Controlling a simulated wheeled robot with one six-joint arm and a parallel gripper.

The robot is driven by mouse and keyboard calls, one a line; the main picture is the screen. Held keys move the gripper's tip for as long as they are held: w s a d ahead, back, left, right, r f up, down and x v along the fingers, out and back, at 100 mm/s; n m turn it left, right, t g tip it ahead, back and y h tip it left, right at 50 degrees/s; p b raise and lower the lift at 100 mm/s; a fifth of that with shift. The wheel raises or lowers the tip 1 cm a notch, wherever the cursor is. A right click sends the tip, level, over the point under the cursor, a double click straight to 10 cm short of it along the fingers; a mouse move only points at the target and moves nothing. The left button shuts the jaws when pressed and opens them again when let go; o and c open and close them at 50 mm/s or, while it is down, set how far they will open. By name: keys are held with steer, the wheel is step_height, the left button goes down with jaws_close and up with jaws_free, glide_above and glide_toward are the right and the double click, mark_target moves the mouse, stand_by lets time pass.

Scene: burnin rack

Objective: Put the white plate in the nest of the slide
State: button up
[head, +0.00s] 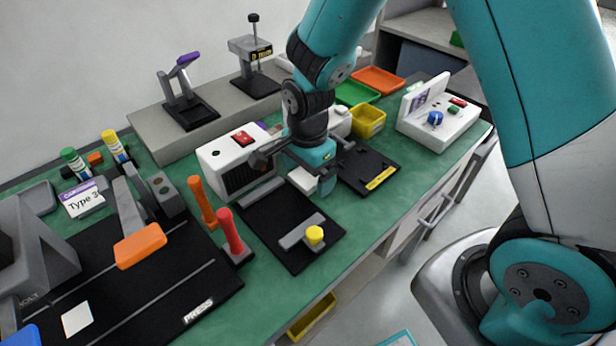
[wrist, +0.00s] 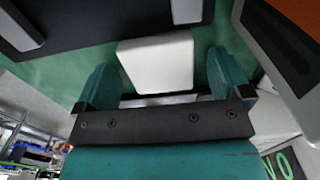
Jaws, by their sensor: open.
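A white flat-faced piece, which looks like the white plate, shows in the wrist view (wrist: 158,58) between the two teal fingers of my gripper (wrist: 161,76). The gripper is open, with gaps on both sides of the piece. In the head view the white piece (head: 303,180) is low under my gripper (head: 312,176), partly hidden by it. What appears to be the slide is a black board (head: 268,217) with a grey bar and yellow knob (head: 314,234), just in front of the gripper. I cannot make out its nest.
A white box with a red switch (head: 234,158) stands close left of the gripper. A black board with a yellow label (head: 380,178) lies right. Red (head: 230,229) and orange (head: 199,199) handles rise left of the slide. Another white square (head: 77,318) lies on the press board.

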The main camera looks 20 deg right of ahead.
steer(key=c, duration=1.1)
steer(key=shift+r, duration=0.15)
